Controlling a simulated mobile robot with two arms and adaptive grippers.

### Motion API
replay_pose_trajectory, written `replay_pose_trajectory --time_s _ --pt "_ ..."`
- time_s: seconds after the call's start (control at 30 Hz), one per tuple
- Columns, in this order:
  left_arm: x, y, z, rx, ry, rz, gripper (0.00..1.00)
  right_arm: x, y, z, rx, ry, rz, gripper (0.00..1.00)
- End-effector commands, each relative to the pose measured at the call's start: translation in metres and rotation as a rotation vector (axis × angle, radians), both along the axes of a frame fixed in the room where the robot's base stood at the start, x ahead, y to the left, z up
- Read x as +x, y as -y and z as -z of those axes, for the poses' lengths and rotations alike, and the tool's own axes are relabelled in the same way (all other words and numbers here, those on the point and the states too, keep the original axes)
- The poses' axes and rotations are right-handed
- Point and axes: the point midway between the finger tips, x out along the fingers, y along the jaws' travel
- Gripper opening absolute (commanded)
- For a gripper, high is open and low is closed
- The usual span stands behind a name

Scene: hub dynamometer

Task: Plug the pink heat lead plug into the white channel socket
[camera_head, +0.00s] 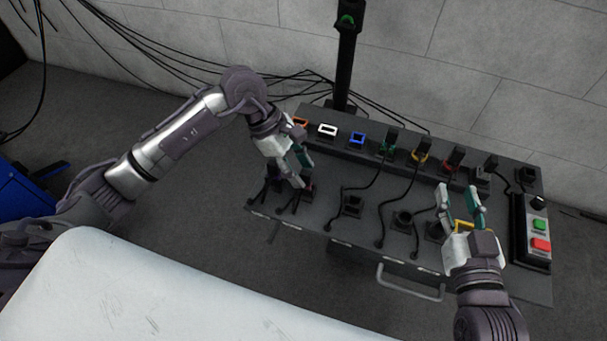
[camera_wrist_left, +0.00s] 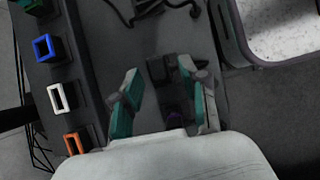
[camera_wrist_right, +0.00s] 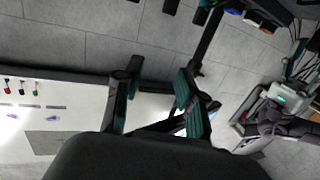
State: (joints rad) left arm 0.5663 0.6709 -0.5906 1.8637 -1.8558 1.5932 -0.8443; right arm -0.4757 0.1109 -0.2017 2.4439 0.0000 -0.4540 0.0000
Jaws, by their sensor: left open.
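The white channel socket (camera_head: 328,130) is a white-framed opening on the raised back strip of the dark bench. It also shows at the left of the left wrist view (camera_wrist_left: 56,98). My left gripper (camera_head: 300,170) is open, low over the bench's left end, in front of the sockets. Between its fingers in the left wrist view lie a dark block (camera_wrist_left: 160,70) and a small purple-pink patch (camera_wrist_left: 174,118), which may be the pink plug. In the head view the gripper mostly hides it. My right gripper (camera_head: 459,190) is open and empty above the bench's right part.
Orange (camera_head: 301,122) and blue (camera_head: 357,139) sockets flank the white one. Further right, several sockets hold black plugs with cables. Black holders (camera_head: 352,206) stand along the front. A control box (camera_head: 531,230) with green and red buttons sits at the right end. A black post (camera_head: 345,60) rises behind.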

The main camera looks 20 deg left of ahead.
Motion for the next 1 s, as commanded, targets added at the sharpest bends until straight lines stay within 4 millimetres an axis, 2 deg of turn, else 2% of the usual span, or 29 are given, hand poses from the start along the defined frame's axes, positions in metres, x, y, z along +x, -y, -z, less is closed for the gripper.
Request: replay_pose_trajectory --time_s 0.3,0.5,0.93,1.0 --pt "0.000 0.006 0.012 0.000 0.000 0.001 0.44 0.001 -0.006 -0.035 0.056 0.212 -0.014 0.40" --pt "0.000 0.008 0.016 -0.001 0.000 0.001 0.44 -0.001 -0.008 -0.051 0.079 0.301 -0.018 0.40" --pt "0.000 0.009 0.016 -0.001 0.000 0.001 0.44 -0.002 -0.008 -0.058 0.088 0.337 -0.020 0.40" --pt "0.000 0.009 0.016 -0.001 0.000 0.001 0.34 -0.002 -0.008 -0.058 0.088 0.336 -0.020 0.40"
